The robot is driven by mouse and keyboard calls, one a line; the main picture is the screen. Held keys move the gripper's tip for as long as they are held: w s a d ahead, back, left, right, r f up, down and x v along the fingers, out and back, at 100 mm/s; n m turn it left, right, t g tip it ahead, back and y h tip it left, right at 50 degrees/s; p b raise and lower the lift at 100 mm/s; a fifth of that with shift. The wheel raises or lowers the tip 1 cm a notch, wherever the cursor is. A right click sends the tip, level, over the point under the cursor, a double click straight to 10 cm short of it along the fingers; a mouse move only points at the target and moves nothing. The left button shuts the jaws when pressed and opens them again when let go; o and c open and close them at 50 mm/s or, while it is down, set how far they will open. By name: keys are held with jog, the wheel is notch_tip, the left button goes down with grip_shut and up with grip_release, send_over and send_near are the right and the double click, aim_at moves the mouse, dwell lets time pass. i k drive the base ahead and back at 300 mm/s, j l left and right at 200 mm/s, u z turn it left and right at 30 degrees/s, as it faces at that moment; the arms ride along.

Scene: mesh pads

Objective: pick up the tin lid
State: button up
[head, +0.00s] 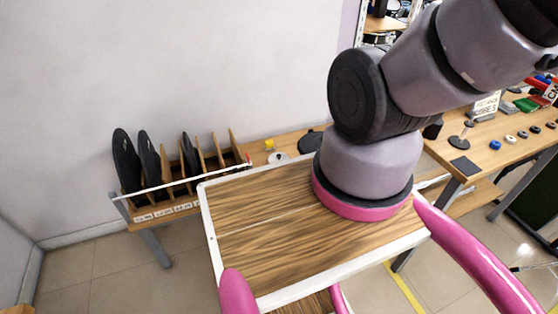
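I cannot pick out the tin lid for certain. Several small round discs (508,138) lie in a row on the right-hand table, too small to tell apart as lids; one is blue (495,145). A small white round thing (278,158) lies on the low back table, and I cannot tell what it is. My gripper is out of the picture; my arm rises from the middle and leaves at the top right. My arm hides part of the space between the two tables.
The low table (165,212) along the wall holds a wooden rack with upright black discs (126,160). The right-hand wooden table (490,165) carries a dark square pad (465,167), a small stand and coloured blocks (526,104). Tiled floor (95,268) shows clear at lower left.

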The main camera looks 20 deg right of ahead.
aim_at(279, 158)
jog(key=i+l+z, duration=0.15)
jog(key=i, duration=0.3)
jog(key=i+z, duration=0.1)
jog(key=i, duration=0.35)
jog(key=z, duration=1.45)
